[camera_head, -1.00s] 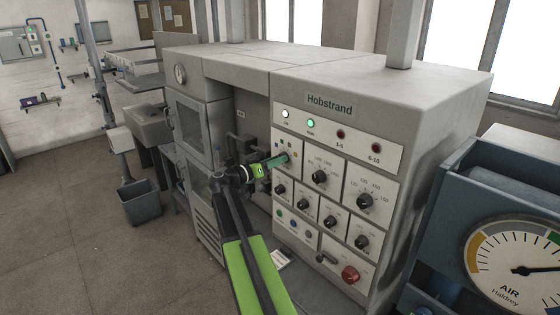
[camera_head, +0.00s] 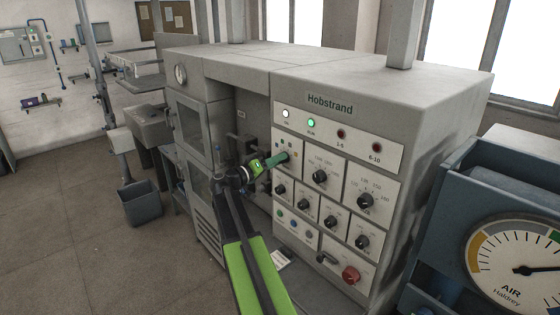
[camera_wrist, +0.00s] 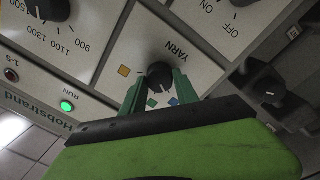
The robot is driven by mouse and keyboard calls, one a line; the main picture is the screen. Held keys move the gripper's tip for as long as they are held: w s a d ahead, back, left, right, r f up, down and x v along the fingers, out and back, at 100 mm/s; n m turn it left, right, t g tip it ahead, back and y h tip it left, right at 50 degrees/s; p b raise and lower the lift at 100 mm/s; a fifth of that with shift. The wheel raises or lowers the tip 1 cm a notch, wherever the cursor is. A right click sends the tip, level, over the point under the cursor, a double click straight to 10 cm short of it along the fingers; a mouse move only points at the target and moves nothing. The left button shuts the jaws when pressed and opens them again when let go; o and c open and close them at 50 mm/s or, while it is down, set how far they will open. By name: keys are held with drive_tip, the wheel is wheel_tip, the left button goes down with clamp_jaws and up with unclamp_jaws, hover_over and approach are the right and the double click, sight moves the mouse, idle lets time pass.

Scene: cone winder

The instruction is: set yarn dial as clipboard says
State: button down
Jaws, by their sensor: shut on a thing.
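The yarn dial (camera_wrist: 160,75) is a black round knob on a pale panel marked YARN in the wrist view. Orange, green and blue squares show around it; which one its pointer faces I cannot tell. My gripper (camera_wrist: 158,84) has its green fingers on either side of the dial, shut on it. In the head view my gripper (camera_head: 283,159) reaches the upper left panel of the Hobstrand machine (camera_head: 330,65) and hides the dial. A small white sheet (camera_head: 281,259), perhaps the clipboard, lies low by the machine; its writing is unreadable.
Other black knobs (camera_head: 320,177) sit close by on the panels. A red knob (camera_head: 350,275) is lower right. The green RUN lamp (camera_head: 311,123) is lit. A blue unit with an AIR gauge (camera_head: 515,265) stands at right. Floor at left is open around a grey bin (camera_head: 141,204).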

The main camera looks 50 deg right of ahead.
drive_tip(key=shift+a, duration=0.1)
drive_tip(key=c, duration=1.3)
unclamp_jaws()
drive_tip(key=shift+c, duration=0.2)
drive_tip(key=o, duration=0.4)
drive_tip(key=shift+a+r, duration=0.1)
drive_tip(key=shift+a, duration=0.05)
drive_tip(key=a, duration=0.5)
drive_tip(key=w+a, duration=0.1)
drive_tip(key=a, duration=0.5)
drive_tip(key=w+a, duration=0.1)
drive_tip(key=a, duration=0.5)
drive_tip(key=shift+f+b, duration=0.3)
drive_tip(key=shift+f, duration=0.05)
